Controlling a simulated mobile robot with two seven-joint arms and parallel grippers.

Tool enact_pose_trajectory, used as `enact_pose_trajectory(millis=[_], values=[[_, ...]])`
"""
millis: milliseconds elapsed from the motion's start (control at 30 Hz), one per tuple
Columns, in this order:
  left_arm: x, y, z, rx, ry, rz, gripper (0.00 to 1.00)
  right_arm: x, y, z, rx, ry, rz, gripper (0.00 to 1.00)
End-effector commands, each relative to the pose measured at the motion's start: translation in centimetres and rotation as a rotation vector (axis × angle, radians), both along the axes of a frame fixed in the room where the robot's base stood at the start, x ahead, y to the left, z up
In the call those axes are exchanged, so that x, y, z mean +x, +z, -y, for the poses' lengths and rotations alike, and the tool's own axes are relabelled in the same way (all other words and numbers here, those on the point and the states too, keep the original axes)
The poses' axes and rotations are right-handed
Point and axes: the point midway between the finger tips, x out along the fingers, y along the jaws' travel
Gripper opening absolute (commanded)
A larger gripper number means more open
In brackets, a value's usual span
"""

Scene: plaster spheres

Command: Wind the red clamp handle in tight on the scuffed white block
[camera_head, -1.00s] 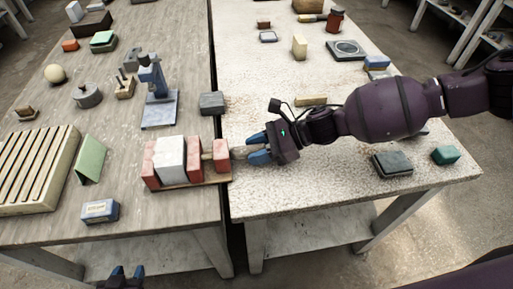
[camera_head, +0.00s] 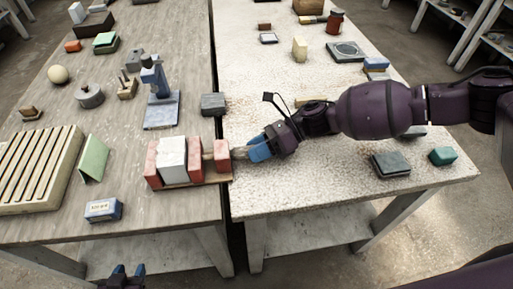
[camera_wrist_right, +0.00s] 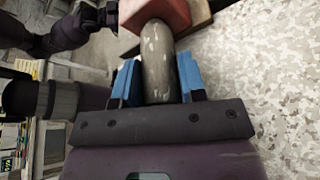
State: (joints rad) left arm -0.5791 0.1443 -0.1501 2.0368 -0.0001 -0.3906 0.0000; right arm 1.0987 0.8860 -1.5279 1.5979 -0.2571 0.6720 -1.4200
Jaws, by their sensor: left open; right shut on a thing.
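The red clamp (camera_head: 221,157) lies near the front right edge of the left table. The scuffed white block (camera_head: 173,160) stands between its left red jaw (camera_head: 152,164) and its inner red jaw (camera_head: 195,159). Both jaws look close against it; I cannot tell how tightly. A worn greyish handle (camera_head: 239,153) sticks out right of the clamp's end block. My right gripper (camera_head: 257,151) is shut on this handle. In the right wrist view, the handle (camera_wrist_right: 160,65) lies between its blue fingers. My left gripper (camera_head: 127,271) is open and empty, low at the bottom edge, away from the clamp.
A blue-and-white box (camera_head: 103,210), a green wedge (camera_head: 92,157) and a slatted rack (camera_head: 38,168) stand left of the clamp. A blue stand (camera_head: 160,108) and a grey block (camera_head: 213,103) are behind it.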

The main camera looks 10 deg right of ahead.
Motion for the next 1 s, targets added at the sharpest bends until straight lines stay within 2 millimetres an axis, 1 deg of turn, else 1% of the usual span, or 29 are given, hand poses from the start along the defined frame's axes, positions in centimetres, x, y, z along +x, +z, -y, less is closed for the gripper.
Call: enact_pose_trajectory(millis=[200,600,633,767,1000], values=[[-0.01,-0.05,0.0,0.0,0.0,-0.001,0.43,0.04,-0.01,0.07,-0.001,-0.002,-0.042,0.14],[0.02,0.01,-0.02,0.001,-0.001,0.0,0.43,0.07,0.02,0.08,0.0,-0.002,-0.047,0.14],[0.02,0.01,-0.02,0.001,-0.001,0.0,0.43,0.07,0.02,0.08,0.0,-0.002,-0.046,0.42],[0.04,0.04,-0.04,0.002,-0.001,0.0,0.43,0.07,0.02,0.05,0.0,-0.002,-0.046,0.62],[0.05,0.04,-0.03,0.002,-0.001,0.001,0.43,0.06,0.02,0.04,0.0,-0.002,-0.045,0.62]])
